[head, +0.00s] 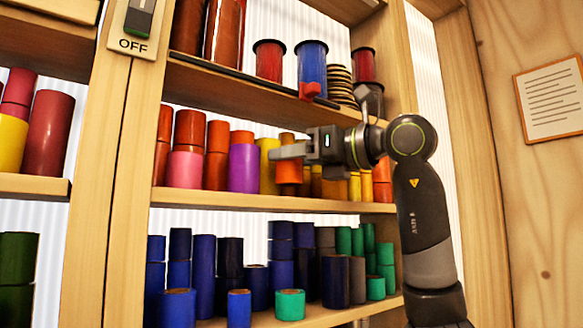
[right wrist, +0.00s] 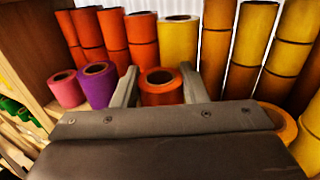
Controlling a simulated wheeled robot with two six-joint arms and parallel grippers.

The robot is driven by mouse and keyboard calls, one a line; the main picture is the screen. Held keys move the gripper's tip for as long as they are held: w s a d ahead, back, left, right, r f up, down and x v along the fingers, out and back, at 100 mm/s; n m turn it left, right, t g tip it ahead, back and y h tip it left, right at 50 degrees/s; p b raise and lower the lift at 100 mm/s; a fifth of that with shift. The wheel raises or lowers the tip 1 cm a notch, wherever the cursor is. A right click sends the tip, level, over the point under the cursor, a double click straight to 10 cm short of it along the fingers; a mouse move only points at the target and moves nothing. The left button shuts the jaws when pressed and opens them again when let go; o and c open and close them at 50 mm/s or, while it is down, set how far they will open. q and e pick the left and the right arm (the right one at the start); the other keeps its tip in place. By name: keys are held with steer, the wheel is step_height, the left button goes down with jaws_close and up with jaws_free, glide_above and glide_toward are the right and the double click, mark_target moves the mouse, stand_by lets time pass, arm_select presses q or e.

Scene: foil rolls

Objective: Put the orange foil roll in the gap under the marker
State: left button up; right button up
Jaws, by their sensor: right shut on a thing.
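The orange foil roll (head: 288,174) is upright at the middle shelf, and its hollow top shows in the right wrist view (right wrist: 163,90). My right gripper (head: 283,152) is shut on it, with one finger on each side. I cannot tell whether its base touches the shelf. A red marker (head: 310,91) sits on the front edge of the shelf above, slightly right of the roll. The gap below the marker is largely hidden by the gripper and wrist. My left gripper is not in view.
The middle shelf (head: 215,200) holds a pink roll (right wrist: 65,89) and a purple roll (right wrist: 98,86) left of the held roll. Taller orange and yellow stacks (right wrist: 178,42) stand behind and to the right. The lower shelf holds blue and green rolls (head: 290,304).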

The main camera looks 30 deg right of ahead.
steer(key=shift+f, duration=0.65)
steer(key=shift+w+a+f+p, duration=0.1)
steer(key=shift+p, duration=0.35)
steer(key=shift+w+f, duration=0.1)
steer(key=shift+f, duration=0.25)
steer(key=shift+f, duration=0.15)
steer(key=o, duration=1)
